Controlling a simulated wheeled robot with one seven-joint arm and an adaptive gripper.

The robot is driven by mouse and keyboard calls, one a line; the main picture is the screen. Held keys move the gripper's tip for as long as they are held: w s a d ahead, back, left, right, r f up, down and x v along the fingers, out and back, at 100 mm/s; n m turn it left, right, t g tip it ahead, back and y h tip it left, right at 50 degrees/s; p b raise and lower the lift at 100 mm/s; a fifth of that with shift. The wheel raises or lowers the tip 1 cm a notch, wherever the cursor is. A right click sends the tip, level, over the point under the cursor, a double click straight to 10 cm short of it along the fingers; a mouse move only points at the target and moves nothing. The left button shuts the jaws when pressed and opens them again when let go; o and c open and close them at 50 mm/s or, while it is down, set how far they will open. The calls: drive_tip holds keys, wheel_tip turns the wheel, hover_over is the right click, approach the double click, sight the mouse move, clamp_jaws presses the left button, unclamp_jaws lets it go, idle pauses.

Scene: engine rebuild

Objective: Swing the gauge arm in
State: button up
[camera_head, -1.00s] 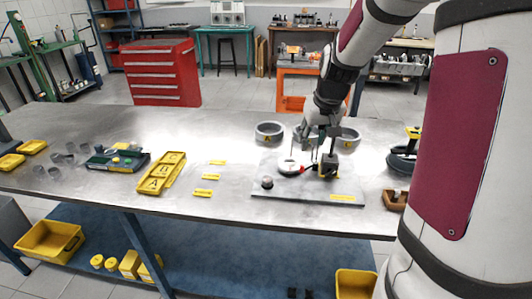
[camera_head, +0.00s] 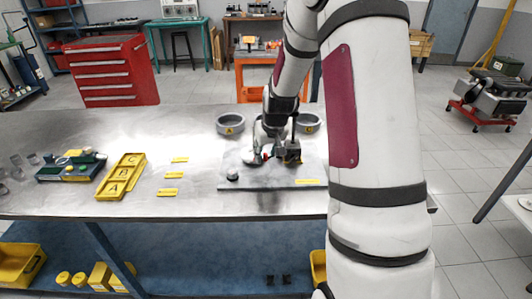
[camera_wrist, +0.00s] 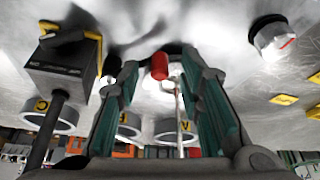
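The gauge fixture stands on a grey plate (camera_head: 308,184) on the bench. Its dark block (camera_head: 291,152) with yellow parts shows at the left in the wrist view (camera_wrist: 62,70). A red tip (camera_wrist: 159,66), likely on the gauge arm, sits between my finger ends, with a pale rod below it in the picture. The red tip is small in the head view (camera_head: 265,157). My gripper (camera_wrist: 161,62) points down over the plate with its fingers apart on either side of the red tip. Contact with either finger cannot be told. The arm's pivot is hidden.
Grey rings (camera_head: 230,123) and (camera_head: 308,122) stand behind the plate. Yellow labels (camera_head: 172,175), a yellow lettered tray (camera_head: 122,176) and a green tool tray (camera_head: 72,166) lie left. Bare bench lies between.

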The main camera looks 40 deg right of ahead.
drive_tip(key=shift+f, duration=0.1)
clamp_jaws()
drive_tip(key=shift+s, duration=0.15)
drive_tip(key=p, duration=0.1)
drive_tip(key=s+n+p, duration=0.1)
drive_tip(key=shift+d+n+y+p, duration=0.25)
drive_tip(key=shift+n+y+p, duration=0.05)
drive_tip(key=n+p, duration=0.1)
drive_tip(key=s+n+y+p, duration=0.1)
drive_tip(key=p, duration=0.1)
drive_tip(key=shift+s+d+r, duration=0.2)
drive_tip(key=shift+d, duration=0.15)
drive_tip(key=n+p, duration=0.1)
drive_tip(key=s+d+n+y+p, duration=0.1)
drive_tip(key=n+p, duration=0.1)
drive_tip(key=shift+f, duration=0.1)
drive_tip(key=shift+s+d+n+y+p, duration=0.25)
drive_tip(key=shift+d+n+y+p, duration=0.2)
drive_tip(key=shift+n, duration=0.75)
drive_tip(key=shift+d+g, duration=0.1)
drive_tip(key=shift+g, duration=0.2)
